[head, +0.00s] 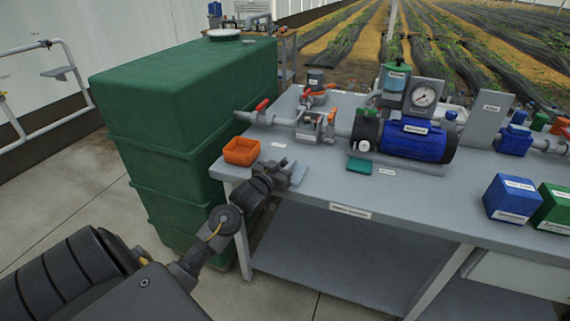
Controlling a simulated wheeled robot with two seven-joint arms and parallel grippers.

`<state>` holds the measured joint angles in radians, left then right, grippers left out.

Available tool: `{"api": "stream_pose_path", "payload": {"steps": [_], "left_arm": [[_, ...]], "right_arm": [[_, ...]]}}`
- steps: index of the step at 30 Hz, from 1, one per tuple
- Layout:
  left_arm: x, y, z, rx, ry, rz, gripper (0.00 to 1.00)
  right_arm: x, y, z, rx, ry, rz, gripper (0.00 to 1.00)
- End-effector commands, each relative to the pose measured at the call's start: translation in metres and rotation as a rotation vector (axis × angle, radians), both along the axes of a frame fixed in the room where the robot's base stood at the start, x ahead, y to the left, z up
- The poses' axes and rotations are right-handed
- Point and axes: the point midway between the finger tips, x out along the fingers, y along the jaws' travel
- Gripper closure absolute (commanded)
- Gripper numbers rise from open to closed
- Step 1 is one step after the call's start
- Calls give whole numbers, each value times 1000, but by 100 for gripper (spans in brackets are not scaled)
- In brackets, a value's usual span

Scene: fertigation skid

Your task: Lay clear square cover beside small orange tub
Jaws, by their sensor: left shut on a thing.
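The small orange tub (241,152) stands open at the left end of the grey bench. My left gripper (288,172) is just right of the tub, low over the bench's front edge. It is shut on a pale, flat piece (299,174) that looks like the clear square cover. The cover is small and partly hidden by the gripper, and I cannot tell whether it touches the bench top. My right gripper is not in view.
A label (278,145) lies behind the gripper. Grey pipework with red valve handles (262,105) and a blue pump (418,140) stand farther back. A green tank (180,90) stands left of the bench (335,185).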

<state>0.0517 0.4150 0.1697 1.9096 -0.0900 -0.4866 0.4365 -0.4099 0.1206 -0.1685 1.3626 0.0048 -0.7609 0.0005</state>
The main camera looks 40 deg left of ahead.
Motion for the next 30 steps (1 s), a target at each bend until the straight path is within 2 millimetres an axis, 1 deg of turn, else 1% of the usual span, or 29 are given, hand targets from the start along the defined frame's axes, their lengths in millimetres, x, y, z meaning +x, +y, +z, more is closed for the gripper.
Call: {"api": "stream_pose_path", "payload": {"steps": [2, 3, 7, 8, 17, 19, 23, 27, 30], "left_arm": [[0, 0, -2, -1, 0, 0, 100], [0, 0, -3, 0, 1, 1, 73], [0, 0, -2, 0, 1, 0, 56], [0, 0, -2, 0, 1, 0, 54], [0, 0, 0, 0, -1, 0, 54], [-4, -1, 0, 0, 1, 0, 54], [-25, -3, 1, -1, 2, 0, 54], [-55, -8, 2, 0, 3, 0, 54], [-76, -11, 3, -1, 3, 0, 54]], "right_arm": [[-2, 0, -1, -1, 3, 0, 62], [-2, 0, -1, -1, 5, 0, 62], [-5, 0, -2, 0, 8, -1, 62], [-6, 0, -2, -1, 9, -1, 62], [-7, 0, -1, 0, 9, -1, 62], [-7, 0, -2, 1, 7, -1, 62], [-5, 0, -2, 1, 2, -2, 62], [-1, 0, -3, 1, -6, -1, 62], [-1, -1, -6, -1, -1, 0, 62]]}}
